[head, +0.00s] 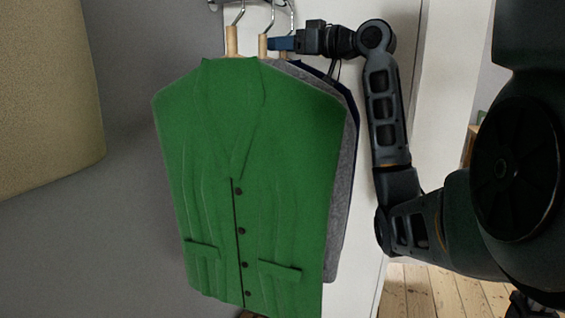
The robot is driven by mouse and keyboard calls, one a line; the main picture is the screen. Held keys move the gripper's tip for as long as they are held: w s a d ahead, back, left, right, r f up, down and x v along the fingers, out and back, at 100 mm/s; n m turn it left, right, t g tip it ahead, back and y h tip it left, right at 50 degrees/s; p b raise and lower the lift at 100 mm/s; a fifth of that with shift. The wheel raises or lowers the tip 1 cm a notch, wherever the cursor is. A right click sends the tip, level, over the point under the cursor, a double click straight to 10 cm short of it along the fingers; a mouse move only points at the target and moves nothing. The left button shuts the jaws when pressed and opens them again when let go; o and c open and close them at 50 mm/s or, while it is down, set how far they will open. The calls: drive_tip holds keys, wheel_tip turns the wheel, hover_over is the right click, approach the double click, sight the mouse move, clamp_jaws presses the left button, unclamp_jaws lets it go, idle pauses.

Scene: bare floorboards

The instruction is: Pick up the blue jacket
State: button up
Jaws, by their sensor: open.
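The blue jacket (322,75) is a very dark navy garment at the back of a row of hanging clothes. Only a thin strip of its shoulder and right edge shows; the rest is hidden. A green vest (215,140) with dark buttons hangs in front, and a grey garment (345,165) hangs between them. My gripper (272,44) comes in from the right at hanger height, among the wooden hanger necks above the shoulders. It is open. The picture does not show clearly which hanger lies between its fingers.
The hangers' metal hooks (238,12) go up to a rail at the top edge. A pale panel (410,60) stands behind the clothes and my arm. A beige padded object (45,95) is at the upper left. Bare floorboards (440,290) show at the lower right.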

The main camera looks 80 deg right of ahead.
drive_tip(key=shift+w, duration=0.15)
clamp_jaws()
idle(1.4)
